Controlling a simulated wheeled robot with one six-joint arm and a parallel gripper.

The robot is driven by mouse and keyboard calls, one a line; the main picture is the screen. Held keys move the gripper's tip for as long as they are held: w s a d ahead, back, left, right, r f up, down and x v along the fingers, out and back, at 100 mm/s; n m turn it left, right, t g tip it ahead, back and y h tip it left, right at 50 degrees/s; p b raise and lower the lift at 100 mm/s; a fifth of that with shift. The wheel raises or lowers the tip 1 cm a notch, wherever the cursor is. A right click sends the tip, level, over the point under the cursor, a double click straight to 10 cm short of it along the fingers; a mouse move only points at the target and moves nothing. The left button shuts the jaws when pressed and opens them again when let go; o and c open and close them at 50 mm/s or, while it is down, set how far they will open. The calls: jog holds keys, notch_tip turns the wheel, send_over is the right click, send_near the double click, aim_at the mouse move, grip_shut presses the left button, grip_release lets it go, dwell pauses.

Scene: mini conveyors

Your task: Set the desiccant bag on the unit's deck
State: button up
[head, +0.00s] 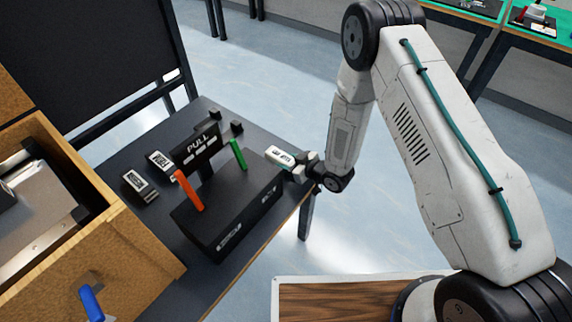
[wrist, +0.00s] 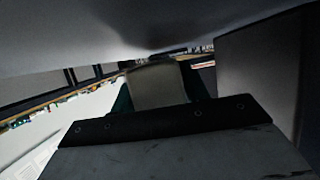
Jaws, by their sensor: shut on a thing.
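My gripper (head: 297,168) is shut on a small white bag with dark print, which I take to be the desiccant bag (head: 280,155). The bag sticks out to the left of the jaws, by the far right corner of the black unit (head: 232,215). I cannot tell whether the bag touches the unit. The unit has a flat dark deck, an orange lever (head: 188,190), a green lever (head: 239,154) and a PULL sign (head: 201,146). In the dark wrist view a blurred pale shape (wrist: 156,85), likely the bag, shows beyond the gripper body.
Two small labelled pieces (head: 139,185) (head: 160,163) lie on the dark table (head: 150,222) left of the unit. A wooden box (head: 125,235) with metal inside stands at the left, near a blue handle (head: 91,303). A black panel (head: 85,60) stands behind. Open floor lies right of the table.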

notch_tip(320, 180, up, 15)
jog(key=w+d+r+m+t+h, duration=0.1)
jog(key=d+r+m+t+h, duration=0.2)
jog(key=d, duration=0.6)
jog(key=w+d+r+m+t+h, duration=0.15)
jog(key=d+m+h, duration=0.25)
jog(key=d, duration=0.4)
jog(key=d+r+m+t+h, duration=0.1)
jog(key=d+r+m+h, duration=0.2)
jog(key=d, duration=0.6)
jog(key=n+g+y, duration=0.5)
jog(key=n+y, duration=0.5)
send_over(287, 159)
jog(key=f, duration=1.4)
jog(key=shift+w+d+f, duration=0.1)
jog(key=shift+d+f, duration=0.2)
jog(key=shift+f, duration=0.05)
jog(key=shift+a+r, duration=0.25)
jog(key=shift+a, duration=0.1)
notch_tip(287, 159, down, 10)
jog(key=shift+r, duration=0.2)
